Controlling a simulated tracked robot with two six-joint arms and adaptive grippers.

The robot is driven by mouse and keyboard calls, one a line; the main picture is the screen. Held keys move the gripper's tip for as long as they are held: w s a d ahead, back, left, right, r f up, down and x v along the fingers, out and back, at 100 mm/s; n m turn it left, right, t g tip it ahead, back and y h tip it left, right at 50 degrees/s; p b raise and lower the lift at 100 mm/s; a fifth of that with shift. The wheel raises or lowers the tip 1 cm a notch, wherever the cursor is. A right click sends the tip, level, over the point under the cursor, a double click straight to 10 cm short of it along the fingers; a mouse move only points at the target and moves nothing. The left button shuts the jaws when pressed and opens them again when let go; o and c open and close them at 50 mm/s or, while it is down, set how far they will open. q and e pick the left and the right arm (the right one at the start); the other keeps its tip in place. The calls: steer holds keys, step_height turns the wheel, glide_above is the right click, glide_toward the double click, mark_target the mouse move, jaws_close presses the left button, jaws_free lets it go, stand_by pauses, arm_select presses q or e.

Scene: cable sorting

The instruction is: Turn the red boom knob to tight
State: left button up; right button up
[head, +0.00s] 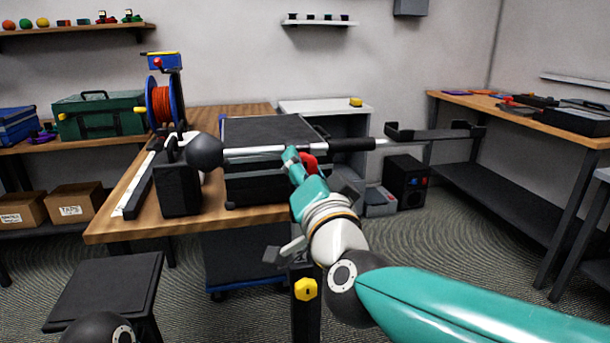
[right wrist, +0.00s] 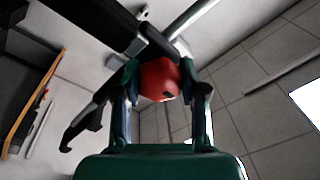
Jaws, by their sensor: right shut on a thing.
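The red boom knob (head: 309,163) sits under the silver boom pole (head: 255,151), beside the black sleeve (head: 352,145). In the right wrist view the red knob (right wrist: 159,80) lies between the two fingers of my right gripper (right wrist: 163,76), with the black boom part above it. In the head view my right gripper (head: 299,160) reaches up from below and is shut on the knob; its fingers partly hide the knob. No tight or loose marking is legible, so I cannot tell the knob's setting. My left gripper is not in view.
A dark ball (head: 205,151) is at the boom's left end and a black bracket (head: 430,131) at its right. A stool (head: 105,287) stands at lower left.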

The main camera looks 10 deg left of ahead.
steer(key=shift+f+m, duration=0.1)
steer(key=shift+m, duration=0.4)
steer(key=o, duration=1.2)
steer(key=shift+d, duration=0.1)
steer(key=shift+c, duration=0.2)
steer(key=shift+s, duration=0.25)
steer(key=v, duration=1.1)
steer(key=shift+s, duration=0.15)
steer(key=shift+f, duration=0.15)
